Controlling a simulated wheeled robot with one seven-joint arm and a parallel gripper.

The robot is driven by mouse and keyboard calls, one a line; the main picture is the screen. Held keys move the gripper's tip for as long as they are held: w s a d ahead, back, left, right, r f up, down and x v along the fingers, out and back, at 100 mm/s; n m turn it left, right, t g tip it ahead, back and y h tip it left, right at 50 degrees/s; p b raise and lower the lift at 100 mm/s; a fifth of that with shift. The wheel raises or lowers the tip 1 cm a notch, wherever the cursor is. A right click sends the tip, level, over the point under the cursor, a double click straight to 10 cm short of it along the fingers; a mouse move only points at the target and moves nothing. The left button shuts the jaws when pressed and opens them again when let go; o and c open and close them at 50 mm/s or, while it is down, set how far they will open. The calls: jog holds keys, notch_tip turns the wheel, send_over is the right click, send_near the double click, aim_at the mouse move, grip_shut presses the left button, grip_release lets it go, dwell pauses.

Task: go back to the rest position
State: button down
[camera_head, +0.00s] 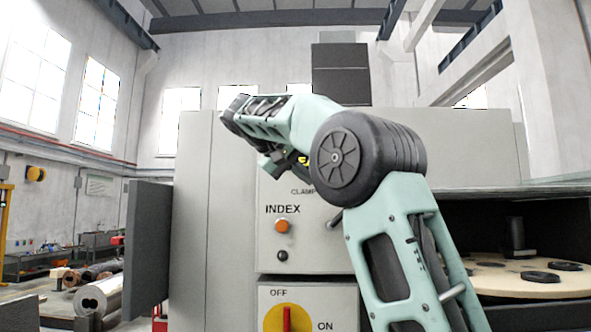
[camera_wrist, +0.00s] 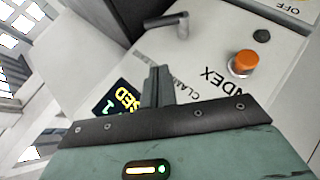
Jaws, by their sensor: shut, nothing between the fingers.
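My gripper (camera_wrist: 158,75) is shut and empty, its fingers together in front of the machine's control panel (camera_head: 310,248). In the head view my arm reaches up and bends left across the panel, and the fingers are mostly hidden. The panel has an orange INDEX button (camera_head: 282,226), which also shows in the wrist view (camera_wrist: 241,63). A small display (camera_wrist: 116,103) with lit yellow and green characters sits beside the CLAMP label, partly covered by my gripper. A grey lever (camera_wrist: 182,24) sticks out of the panel.
A red switch on a yellow plate (camera_head: 287,318), marked OFF and ON, is below. At right, a round table (camera_head: 490,286) with dark discs sits in the machine's opening. A grey door panel (camera_head: 148,250) stands at left. Metal barrels (camera_head: 98,296) lie further left.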

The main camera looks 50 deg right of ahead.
jog(key=shift+v, duration=1.55)
jog(key=shift+d+r, duration=0.1)
jog(key=w+a+f+n+t+y+b, duration=0.1)
jog(key=w+a+f+n+t, duration=0.15)
jog(key=a+f, duration=0.35)
jog(key=w+a+f+n+t+y+b, duration=0.1)
jog(key=w+a+f+n+y, duration=0.2)
jog(key=f, duration=0.4)
jog(key=s+a+f+n+y+b, duration=0.35)
jog(key=a+f+n, duration=0.25)
jog(key=a+f, duration=1.15)
jog(key=s+a+f+n+y, duration=0.2)
jog(key=s+a+f+y, duration=0.1)
jog(key=s+a+f, duration=0.85)
jog(key=s+f+n+g+y+b, duration=0.1)
jog(key=s+f+g+b, duration=0.1)
jog(key=s+f, duration=1.1)
jog(key=shift+s+a+f+b, duration=0.2)
jog(key=shift+s+a+b, duration=0.15)
jog(key=shift+s, duration=0.55)
jog(key=shift+y, duration=0.25)
